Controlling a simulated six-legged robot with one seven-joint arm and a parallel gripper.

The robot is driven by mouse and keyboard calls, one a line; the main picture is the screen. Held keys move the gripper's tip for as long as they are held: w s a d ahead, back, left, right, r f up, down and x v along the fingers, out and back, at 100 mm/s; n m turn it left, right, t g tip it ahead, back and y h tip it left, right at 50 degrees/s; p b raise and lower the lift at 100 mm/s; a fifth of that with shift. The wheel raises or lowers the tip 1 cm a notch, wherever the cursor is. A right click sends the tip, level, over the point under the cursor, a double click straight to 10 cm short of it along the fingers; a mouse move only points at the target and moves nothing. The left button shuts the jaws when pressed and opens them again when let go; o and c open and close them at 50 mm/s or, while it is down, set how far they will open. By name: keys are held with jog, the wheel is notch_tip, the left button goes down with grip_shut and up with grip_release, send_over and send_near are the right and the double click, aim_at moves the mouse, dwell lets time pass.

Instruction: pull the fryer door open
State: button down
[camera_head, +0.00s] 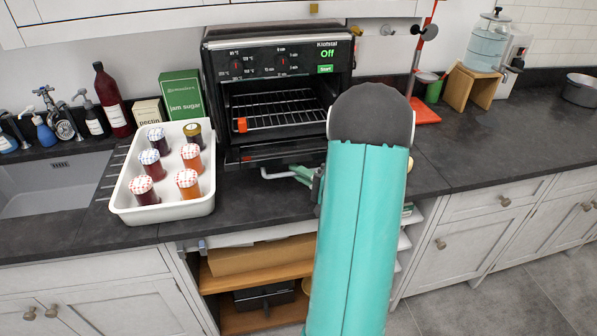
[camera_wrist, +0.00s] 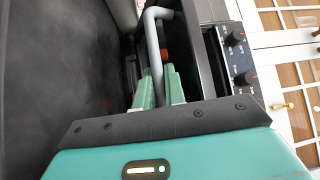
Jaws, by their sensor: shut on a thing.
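The fryer (camera_head: 278,80) is a black oven-like unit on the counter, with two dials and a green "Off" display. Its front is open, showing a wire rack (camera_head: 275,108) inside. The fryer door (camera_head: 270,152) is swung down at the bottom of the opening, low over the counter; its exact angle is hard to tell. The grey bar handle (camera_head: 276,175) sticks out from the door. My gripper (camera_head: 303,172) is shut on the handle, partly hidden by my arm. In the wrist view, the green fingers of my gripper (camera_wrist: 158,88) sit on either side of the handle (camera_wrist: 153,40).
A white tray (camera_head: 165,218) of several jars stands left of the fryer, close to the door. A green jam sugar box (camera_head: 182,94) and a dark red bottle (camera_head: 112,100) are behind it. A red stand (camera_head: 425,110) is to the right.

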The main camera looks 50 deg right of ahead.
jog(key=c, duration=1.7)
grip_release()
jog(key=shift+c, duration=0.2)
jog(key=v, duration=1.4)
jog(key=shift+w, duration=0.1)
jog(key=w+a+r+n+g+y, duration=0.2)
jog(key=a+n+g, duration=0.15)
jog(key=a, duration=0.55)
jog(key=w+a+r+n+g+y, duration=0.25)
jog(key=a+g, duration=0.25)
jog(key=a, duration=0.3)
jog(key=w+a+r+n+g+y, duration=0.1)
jog(key=w+a+n+g+y, duration=0.15)
jog(key=a+g, duration=0.45)
jog(key=s+a+r+n+t+h, duration=0.1)
jog(key=s+a+r+n+h, duration=0.1)
jog(key=a+h, duration=0.3)
jog(key=s+a+r+n+t+h, duration=0.1)
jog(key=s+a+r+n+h, duration=0.2)
jog(key=a, duration=0.4)
jog(key=r+h, duration=0.1)
jog(key=h, duration=0.1)
jog(key=shift+s+a+r+n+h, duration=0.35)
jog(key=shift+r+h, duration=0.05)
